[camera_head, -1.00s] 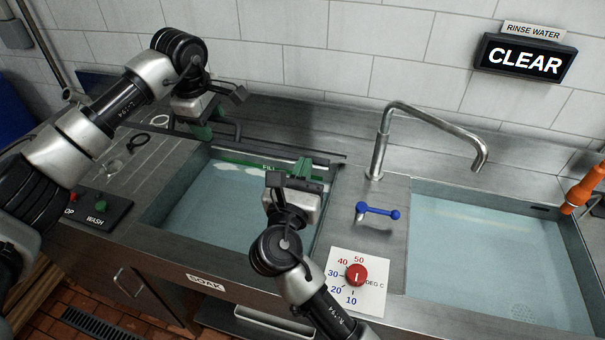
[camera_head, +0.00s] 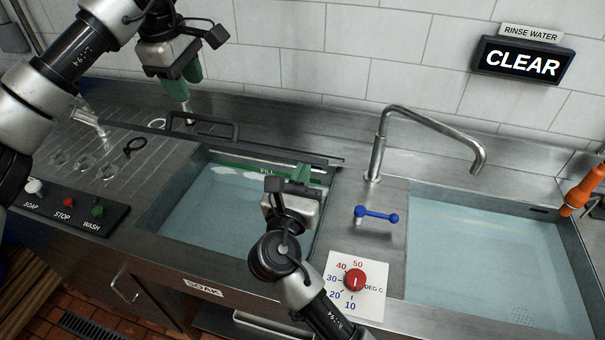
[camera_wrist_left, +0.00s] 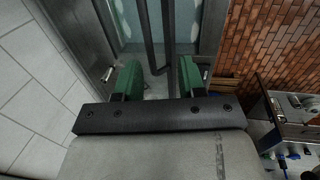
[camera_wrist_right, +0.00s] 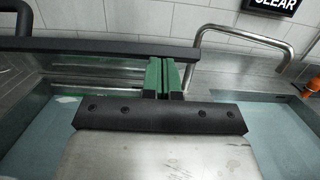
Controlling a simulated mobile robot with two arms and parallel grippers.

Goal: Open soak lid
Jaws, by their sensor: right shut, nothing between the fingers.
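The soak basin (camera_head: 203,288) stands uncovered, with water and a green FILL strip (camera_head: 262,171) in view. A dark bar with a raised handle (camera_head: 205,128), seemingly the soak lid seen edge-on, runs along its back edge; its exact tilt is unclear. The handle also shows in the left wrist view (camera_wrist_left: 147,35). My left gripper (camera_head: 186,80) is open and empty, above and behind the handle, apart from it. My right gripper (camera_head: 300,174) is shut and empty over the basin's right part. In the right wrist view its fingers (camera_wrist_right: 164,76) overlap the dark bar (camera_wrist_right: 95,47).
A SOAP, STOP and WASH button panel (camera_head: 70,210) lies at the left. A blue lever (camera_head: 378,213), a red temperature knob (camera_head: 355,279) and a faucet (camera_head: 377,155) stand right of the basin. The rinse basin (camera_head: 480,255) is further right; a sign reads CLEAR (camera_head: 522,62).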

